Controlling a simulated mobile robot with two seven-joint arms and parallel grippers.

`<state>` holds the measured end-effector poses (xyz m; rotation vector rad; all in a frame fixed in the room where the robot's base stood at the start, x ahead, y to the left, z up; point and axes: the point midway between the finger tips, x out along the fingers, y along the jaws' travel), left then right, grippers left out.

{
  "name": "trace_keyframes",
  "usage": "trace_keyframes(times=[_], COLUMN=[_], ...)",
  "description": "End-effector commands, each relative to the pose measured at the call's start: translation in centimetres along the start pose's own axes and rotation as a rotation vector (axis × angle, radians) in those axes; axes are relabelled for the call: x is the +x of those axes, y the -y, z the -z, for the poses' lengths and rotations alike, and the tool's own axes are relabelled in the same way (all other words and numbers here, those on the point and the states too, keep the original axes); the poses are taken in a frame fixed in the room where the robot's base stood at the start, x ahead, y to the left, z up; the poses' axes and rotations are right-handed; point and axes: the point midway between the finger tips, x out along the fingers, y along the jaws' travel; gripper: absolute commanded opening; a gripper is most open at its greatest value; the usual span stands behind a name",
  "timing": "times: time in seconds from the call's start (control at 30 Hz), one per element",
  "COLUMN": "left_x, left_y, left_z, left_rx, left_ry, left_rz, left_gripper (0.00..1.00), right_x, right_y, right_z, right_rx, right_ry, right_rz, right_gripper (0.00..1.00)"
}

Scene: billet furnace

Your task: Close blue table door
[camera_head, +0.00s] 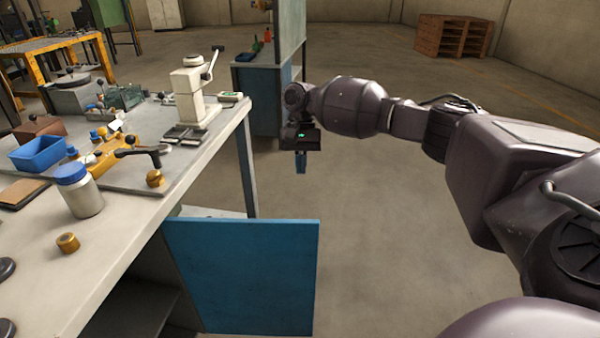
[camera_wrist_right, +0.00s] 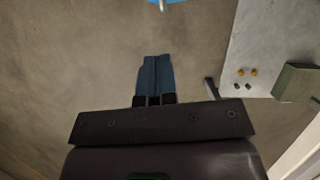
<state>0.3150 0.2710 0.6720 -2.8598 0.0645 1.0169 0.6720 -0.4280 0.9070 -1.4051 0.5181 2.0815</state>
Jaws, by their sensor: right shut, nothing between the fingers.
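The blue table door (camera_head: 245,275) stands open in the head view, swung out from under the grey worktable (camera_head: 125,240) into the aisle. Behind it the dark inside of the cabinet shows. My right gripper (camera_head: 300,168) is past the door's far side, over open floor, pointing down. It is shut and empty, apart from the door. In the right wrist view its blue fingers (camera_wrist_right: 156,80) are together, and a bit of the blue door with a pale handle (camera_wrist_right: 163,4) shows at the top edge. My left gripper is not in view.
The worktable top holds a white press (camera_head: 190,95), a jar with a blue lid (camera_head: 78,190), a blue bin (camera_head: 38,153) and small parts. A blue-sided cabinet (camera_head: 258,95) stands behind my right gripper. The floor (camera_head: 390,230) right of the door is clear.

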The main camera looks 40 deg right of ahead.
Motion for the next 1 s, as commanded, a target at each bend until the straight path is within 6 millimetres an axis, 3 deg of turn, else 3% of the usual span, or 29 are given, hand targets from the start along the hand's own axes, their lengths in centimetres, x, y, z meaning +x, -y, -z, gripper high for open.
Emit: trace_keyframes(times=[0.47, 0.7, 1.0], left_x=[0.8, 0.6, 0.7], left_y=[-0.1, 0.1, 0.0], left_z=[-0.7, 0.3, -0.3], left_rx=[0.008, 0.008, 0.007], left_ry=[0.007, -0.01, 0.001], left_rz=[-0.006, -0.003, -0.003], left_gripper=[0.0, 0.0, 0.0], right_x=[8.7, 9.0, 9.5], right_y=[0.0, 0.0, 0.0], right_z=[0.0, -2.7, -3.7], right_rx=[-0.003, -0.004, -0.002], right_ry=[0.004, -0.003, -0.001], right_rz=[-0.003, 0.001, 0.002], right_gripper=[0.0, 0.0, 0.0])
